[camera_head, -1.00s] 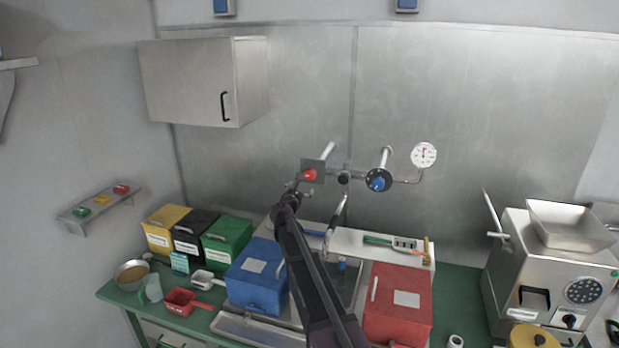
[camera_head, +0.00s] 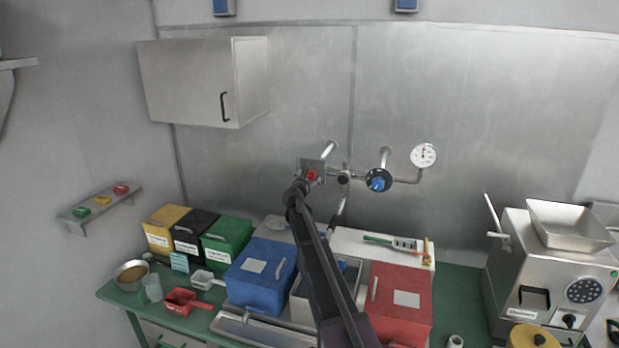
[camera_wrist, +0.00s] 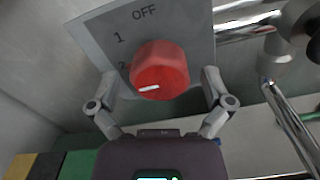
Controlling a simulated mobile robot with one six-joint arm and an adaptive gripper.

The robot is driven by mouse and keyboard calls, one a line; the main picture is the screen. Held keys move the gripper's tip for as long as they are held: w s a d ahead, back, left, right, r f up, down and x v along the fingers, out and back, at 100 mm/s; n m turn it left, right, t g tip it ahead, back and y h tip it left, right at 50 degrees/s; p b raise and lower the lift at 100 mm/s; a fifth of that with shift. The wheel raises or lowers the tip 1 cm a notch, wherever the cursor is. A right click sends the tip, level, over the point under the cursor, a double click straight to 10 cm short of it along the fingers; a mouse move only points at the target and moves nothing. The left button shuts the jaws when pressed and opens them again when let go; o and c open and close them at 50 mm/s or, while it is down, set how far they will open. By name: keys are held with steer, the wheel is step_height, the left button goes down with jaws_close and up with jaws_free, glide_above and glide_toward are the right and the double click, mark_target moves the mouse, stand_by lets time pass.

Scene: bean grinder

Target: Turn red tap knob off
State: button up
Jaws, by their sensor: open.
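The red tap knob (camera_wrist: 160,70) is in the middle of the wrist view, with a white mark low on its face. It sits on a grey dial plate (camera_wrist: 108,32) printed OFF, 1 and 2; the mark is not at OFF. My gripper (camera_wrist: 160,82) is open, with one finger on each side of the knob and gaps showing. I cannot tell whether the fingertips reach past its front face. In the head view the red knob (camera_head: 312,175) is partly hidden behind my gripper (camera_head: 302,183).
A blue knob (camera_head: 378,184) and a pressure gauge (camera_head: 424,155) are on the pipework to the right. A tap spout hangs below, over the sink. A blue box (camera_head: 262,275) and a red box (camera_head: 398,300) stand beneath. A steel wall is behind.

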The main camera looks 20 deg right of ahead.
steer(key=shift+c, duration=0.2)
steer(key=c, duration=1.1)
steer(key=shift+m, duration=0.3)
steer(key=m, duration=0.4)
steer(key=shift+r, duration=0.1)
steer(key=m, duration=0.4)
steer(key=shift+w+m, duration=0.1)
steer(key=shift+m, duration=0.2)
steer(key=m, duration=0.4)
steer(key=shift+a+r+m, duration=0.1)
steer(key=shift+r+m, duration=0.05)
steer(key=shift+m, duration=0.15)
steer(key=shift+m+p, duration=0.3)
steer(key=shift+m, duration=1.8)
